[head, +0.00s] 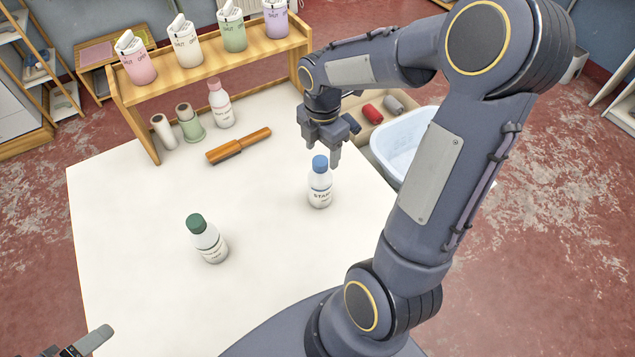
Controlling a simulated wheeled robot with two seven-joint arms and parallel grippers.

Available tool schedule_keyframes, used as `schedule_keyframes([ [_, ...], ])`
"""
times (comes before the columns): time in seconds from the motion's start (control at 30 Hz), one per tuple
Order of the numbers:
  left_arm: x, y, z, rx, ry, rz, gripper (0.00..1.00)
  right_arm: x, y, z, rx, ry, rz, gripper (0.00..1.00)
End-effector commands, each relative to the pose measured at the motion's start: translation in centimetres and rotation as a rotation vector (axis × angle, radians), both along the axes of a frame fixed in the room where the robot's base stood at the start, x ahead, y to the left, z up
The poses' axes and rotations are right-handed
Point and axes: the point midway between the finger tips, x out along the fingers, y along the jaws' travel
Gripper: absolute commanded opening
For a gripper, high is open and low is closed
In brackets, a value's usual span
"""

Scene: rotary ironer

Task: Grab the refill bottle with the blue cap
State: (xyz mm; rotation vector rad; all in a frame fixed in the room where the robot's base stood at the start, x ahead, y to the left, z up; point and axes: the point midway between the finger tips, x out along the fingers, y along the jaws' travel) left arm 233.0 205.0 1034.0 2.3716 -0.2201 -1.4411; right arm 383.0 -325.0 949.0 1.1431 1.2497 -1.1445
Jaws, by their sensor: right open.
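The refill bottle with the blue cap (320,182) stands upright on the white table, right of the middle. It is white with dark lettering. My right gripper (322,160) points down just above and behind the blue cap; its jaws are open and hold nothing. I cannot tell whether a finger touches the cap. Part of my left gripper (88,342) shows at the bottom left corner, far from the bottle; its jaws are mostly cut off by the frame.
A green-capped bottle (207,239) stands front left, a pink-capped bottle (221,104) at the back. A wooden-handled tool (238,146) lies behind. A wooden shelf (215,58) holds several coloured containers. A pale blue basin (402,142) stands right. The table's left part is clear.

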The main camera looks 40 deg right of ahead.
Motion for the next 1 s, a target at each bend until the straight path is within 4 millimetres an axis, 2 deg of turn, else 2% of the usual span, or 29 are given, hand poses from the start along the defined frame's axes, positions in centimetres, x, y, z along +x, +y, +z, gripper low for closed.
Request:
schedule_keyframes([
  [0.3,0.0,0.0,0.4,0.000,0.000,0.000,0.80,-0.1,0.0,-4.4,0.002,0.003,-0.003,0.61],
  [0.6,0.0,0.0,0.4,0.000,0.000,0.000,0.80,0.0,0.0,-4.9,0.001,-0.001,-0.003,0.61],
  [1.0,0.0,0.0,0.4,0.000,0.000,0.000,0.80,0.0,0.0,-4.9,0.001,-0.001,-0.003,0.09],
])
